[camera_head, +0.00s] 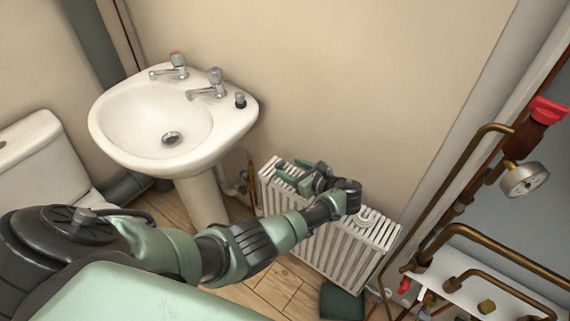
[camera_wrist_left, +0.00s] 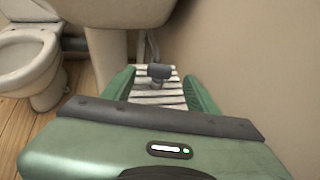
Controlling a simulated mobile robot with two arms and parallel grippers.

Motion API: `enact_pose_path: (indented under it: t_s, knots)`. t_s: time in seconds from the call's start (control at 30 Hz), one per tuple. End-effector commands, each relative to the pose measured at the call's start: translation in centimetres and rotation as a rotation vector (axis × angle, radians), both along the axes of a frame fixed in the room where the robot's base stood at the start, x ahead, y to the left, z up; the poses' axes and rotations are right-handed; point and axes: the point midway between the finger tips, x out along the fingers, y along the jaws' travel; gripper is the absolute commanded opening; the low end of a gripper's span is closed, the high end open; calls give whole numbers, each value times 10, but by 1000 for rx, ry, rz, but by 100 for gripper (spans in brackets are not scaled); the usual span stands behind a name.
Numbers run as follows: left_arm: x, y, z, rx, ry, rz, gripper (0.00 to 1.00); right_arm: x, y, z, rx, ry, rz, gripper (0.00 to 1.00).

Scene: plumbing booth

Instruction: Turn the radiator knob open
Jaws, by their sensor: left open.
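The white ribbed radiator (camera_head: 335,255) stands low against the beige wall, right of the sink. In the left wrist view, its top slats (camera_wrist_left: 155,96) lie between my green fingers. A dark grey knob (camera_wrist_left: 158,71) shows at the radiator's far end, centred between the fingertips in that picture; I cannot tell whether either finger touches it. In the head view I cannot make out the knob near the gripper. My left gripper (camera_head: 283,174) is open over the radiator's left end, pointing left toward the sink side. My right gripper is in neither view.
A white sink (camera_head: 165,115) with two taps stands left of the radiator, with a toilet (camera_head: 45,150) at far left. Copper pipes (camera_head: 480,240), a gauge (camera_head: 525,180) and a red-handled valve (camera_head: 547,112) are at right. The wall runs close beside the gripper.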

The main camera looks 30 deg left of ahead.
Motion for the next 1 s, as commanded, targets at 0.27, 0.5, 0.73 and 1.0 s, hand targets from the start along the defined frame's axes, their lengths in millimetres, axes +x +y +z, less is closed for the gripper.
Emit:
enact_pose_path:
  t_s: [0.27, 0.5, 0.73, 1.0]
  knots:
    - [-8, -25, 11, 0, 1, 0, 58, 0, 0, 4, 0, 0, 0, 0]
    - [-8, -25, 11, 0, 1, 0, 58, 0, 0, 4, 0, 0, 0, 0]
    - [-8, -25, 11, 0, 0, 0, 58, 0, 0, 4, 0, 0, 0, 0]
    - [-8, -25, 11, 0, 0, 0, 58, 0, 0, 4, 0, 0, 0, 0]
